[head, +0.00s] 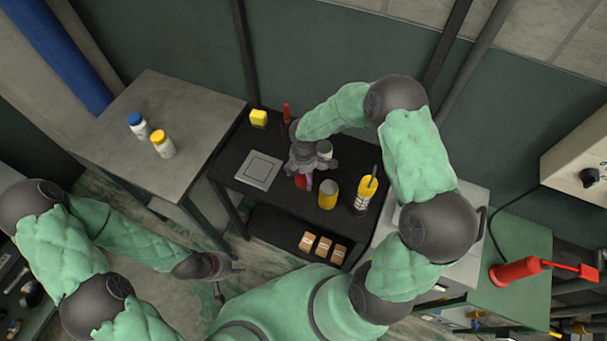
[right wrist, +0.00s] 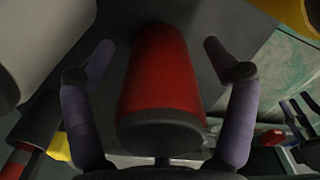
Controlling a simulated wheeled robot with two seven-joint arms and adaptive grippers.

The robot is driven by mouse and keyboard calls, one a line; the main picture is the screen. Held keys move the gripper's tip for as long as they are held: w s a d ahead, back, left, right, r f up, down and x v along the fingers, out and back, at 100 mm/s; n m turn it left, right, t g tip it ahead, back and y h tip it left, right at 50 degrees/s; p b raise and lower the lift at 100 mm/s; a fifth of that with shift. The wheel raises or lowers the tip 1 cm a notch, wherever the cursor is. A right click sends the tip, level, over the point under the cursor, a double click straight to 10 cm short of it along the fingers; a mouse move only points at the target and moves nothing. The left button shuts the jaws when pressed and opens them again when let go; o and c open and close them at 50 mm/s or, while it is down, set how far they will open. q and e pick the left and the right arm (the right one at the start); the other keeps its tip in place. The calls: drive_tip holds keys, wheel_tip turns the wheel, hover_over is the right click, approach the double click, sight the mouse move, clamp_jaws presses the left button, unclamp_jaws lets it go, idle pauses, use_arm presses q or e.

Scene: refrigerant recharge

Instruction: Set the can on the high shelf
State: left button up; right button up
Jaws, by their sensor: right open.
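A red can (right wrist: 165,75) with a dark end stands between the spread fingers of my right gripper (right wrist: 158,48) in the right wrist view. In the head view only a bit of the red can (head: 301,182) shows beneath my right gripper (head: 304,172), which hangs over the black table (head: 232,178). I cannot tell which surface is the high shelf.
A grey can (head: 324,149), yellow can (head: 328,195) and yellow bottle (head: 362,198) stand close to the right gripper. Small boxes (head: 323,246) lie below. The grey table (head: 190,105) holds two bottles.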

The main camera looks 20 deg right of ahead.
drive_tip(key=c, duration=1.6)
drive_tip(key=shift+c, duration=0.2)
drive_tip(key=shift+r, duration=0.15)
drive_tip(key=shift+w+r, duration=0.1)
drive_tip(key=shift+r, duration=0.6)
drive_tip(key=s+a+r+p, duration=0.2)
drive_tip(key=s+a+r, duration=0.5)
drive_tip(key=s+r, duration=0.4)
drive_tip(key=shift+s+a+r+p, duration=0.2)
drive_tip(key=shift+s+a+p, duration=0.1)
drive_tip(key=shift+s+p, duration=0.15)
